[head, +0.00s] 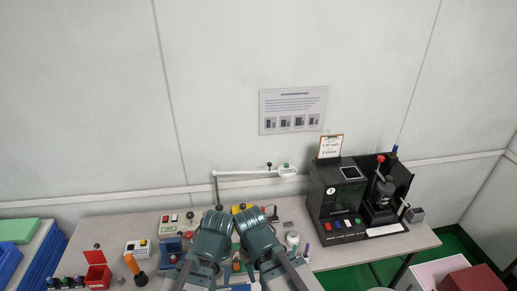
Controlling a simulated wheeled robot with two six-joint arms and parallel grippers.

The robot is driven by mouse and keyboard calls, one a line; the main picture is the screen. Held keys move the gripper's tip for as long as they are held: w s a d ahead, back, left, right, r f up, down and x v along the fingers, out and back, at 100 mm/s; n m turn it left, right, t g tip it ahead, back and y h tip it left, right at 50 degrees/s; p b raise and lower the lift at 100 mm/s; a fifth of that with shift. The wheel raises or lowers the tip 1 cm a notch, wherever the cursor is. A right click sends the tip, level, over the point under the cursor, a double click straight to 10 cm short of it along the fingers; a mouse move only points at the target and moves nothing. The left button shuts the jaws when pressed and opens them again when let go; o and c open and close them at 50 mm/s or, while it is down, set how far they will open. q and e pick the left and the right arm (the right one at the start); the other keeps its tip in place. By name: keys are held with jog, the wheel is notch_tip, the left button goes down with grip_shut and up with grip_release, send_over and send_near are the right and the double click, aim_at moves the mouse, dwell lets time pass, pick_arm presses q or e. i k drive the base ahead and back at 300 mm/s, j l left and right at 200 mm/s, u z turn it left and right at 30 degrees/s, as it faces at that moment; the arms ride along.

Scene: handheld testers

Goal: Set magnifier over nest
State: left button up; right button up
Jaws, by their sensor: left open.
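A white jointed arm with a flat white head, which looks like the magnifier (287,170), stands at the back of the bench. Its post is on the left, and its head reaches right, above the bench. My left gripper (219,209) is open at the far end of my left arm, below and left of the magnifier head and apart from it. My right gripper (267,208) is at the end of my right arm, below the head; its jaws are too small to read. I cannot make out the nest; my arms hide part of the bench middle.
A black tester (336,203) with a red-knobbed press stands on the right of the bench (300,267). A white bottle (292,240) stands right of my arms.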

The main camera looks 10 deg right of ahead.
aim_at(290, 172)
jog(key=i+j+u, duration=0.1)
jog(key=i, duration=0.35)
jog(key=i+j+u, duration=0.1)
jog(key=i+j, duration=0.15)
jog(key=i, duration=0.2)
